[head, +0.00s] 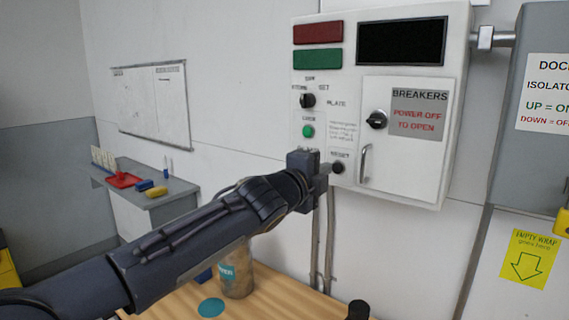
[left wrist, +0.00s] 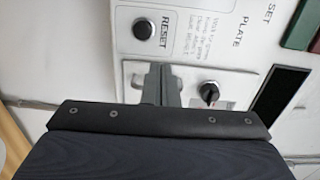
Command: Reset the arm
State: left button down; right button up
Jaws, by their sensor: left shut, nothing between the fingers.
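The white control box (head: 345,84) hangs on the wall. Its black round RESET button (head: 338,167) sits low on the left of its front and also shows in the left wrist view (left wrist: 143,28), where the label RESET is readable. My left gripper (head: 325,169) is shut and empty, with its tips right beside the button in the head view. In the left wrist view the shut fingers (left wrist: 160,75) end a little short of the button in the picture; I cannot tell whether they touch the panel. My right gripper is not in view.
Above RESET are a green button (head: 308,131) and a black selector knob (head: 308,100). A BREAKERS door (head: 408,160) with handle and knob is to the right. A wooden table (head: 275,302) with a jar (head: 236,272) lies below. A grey isolator box (head: 530,165) is far right.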

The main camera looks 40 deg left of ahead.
pick_arm(q)
jog(key=s+a+p, duration=0.3)
jog(key=s+a, duration=0.2)
jog(key=shift+a+p, duration=0.2)
jog(key=shift+p, duration=0.2)
jog(key=shift+r, duration=0.1)
jog(key=s+d+f+n+g+h, duration=0.3)
jog(key=s+d+f+n+g, duration=0.3)
jog(key=s+d+f+n, duration=0.3)
jog(key=s+d+f+n+g+h, duration=0.3)
jog(key=s+d+f+n+g, duration=0.3)
jog(key=s+d+f, duration=0.5)
jog(key=d+f+n, duration=0.2)
jog(key=d+f, duration=0.2)
jog(key=f, duration=0.2)
jog(key=shift+s+d+f+n+h, duration=0.15)
jog(key=shift+d+f+n+h, duration=0.1)
jog(key=shift+d+n+h, duration=0.15)
